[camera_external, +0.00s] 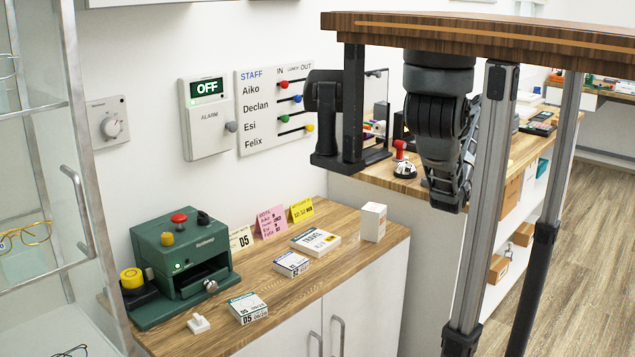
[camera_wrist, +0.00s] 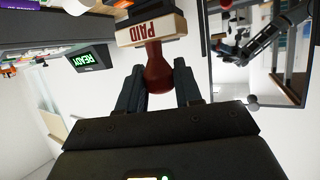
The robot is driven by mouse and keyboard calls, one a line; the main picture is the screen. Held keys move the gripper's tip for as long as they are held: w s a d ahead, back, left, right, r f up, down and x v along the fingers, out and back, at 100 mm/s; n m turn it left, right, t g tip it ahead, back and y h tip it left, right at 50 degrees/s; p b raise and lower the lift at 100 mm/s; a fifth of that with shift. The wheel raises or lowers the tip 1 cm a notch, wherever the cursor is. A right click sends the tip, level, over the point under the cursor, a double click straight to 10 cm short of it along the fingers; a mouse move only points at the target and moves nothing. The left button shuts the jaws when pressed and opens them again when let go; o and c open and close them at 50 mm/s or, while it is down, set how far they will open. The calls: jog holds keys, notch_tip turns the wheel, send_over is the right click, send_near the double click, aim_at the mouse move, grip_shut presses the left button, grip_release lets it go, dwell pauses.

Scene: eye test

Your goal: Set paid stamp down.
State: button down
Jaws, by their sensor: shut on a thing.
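In the wrist view, my gripper (camera_wrist: 159,72) is shut on the paid stamp (camera_wrist: 152,31). Its two black fingers hold the dark red handle from both sides. The stamp has a pale block marked PAID in red, with a dark part at the picture's top edge. I cannot tell whether its underside touches anything. In the external view, my dark arm hangs behind a wooden top and its posts. My fingers and the held stamp cannot be made out there.
In the external view, the near counter (camera_external: 375,252) holds a green machine (camera_external: 184,252), small boxes and cards. The wooden top (camera_external: 480,36) and its posts stand before my arm. The wrist view shows a READY sign (camera_wrist: 90,60) and a dark-framed panel (camera_wrist: 258,98).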

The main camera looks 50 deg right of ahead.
jog(key=w+a+f+m+g+h+p, duration=0.1)
jog(key=w+a+f+m+g+h, duration=0.15)
jog(key=w+a, duration=0.45)
jog(key=w+a+f+m+g+h+p, duration=0.1)
jog(key=w+a+f+m+g+h, duration=0.15)
jog(key=w+a, duration=0.4)
jog(key=s+a+r+m+g+h+p, duration=0.1)
jog(key=a+r+m+g, duration=0.25)
jog(key=a, duration=0.55)
jog(key=s+a+r+m+g+h, duration=0.1)
jog(key=a+r+m+g+h, duration=0.2)
jog(key=a, duration=0.7)
notch_tip(320, 180, down, 16)
jog(key=y, duration=0.1)
jog(key=shift+m+g, duration=0.35)
jog(key=shift+m, duration=0.1)
jog(key=w+a+f+p, duration=0.2)
jog(key=w+a+f, duration=0.5)
jog(key=w+a, duration=0.1)
jog(key=shift+f, duration=0.3)
notch_tip(320, 180, down, 3)
jog(key=shift+f+p, duration=0.2)
jog(key=shift+p, duration=0.15)
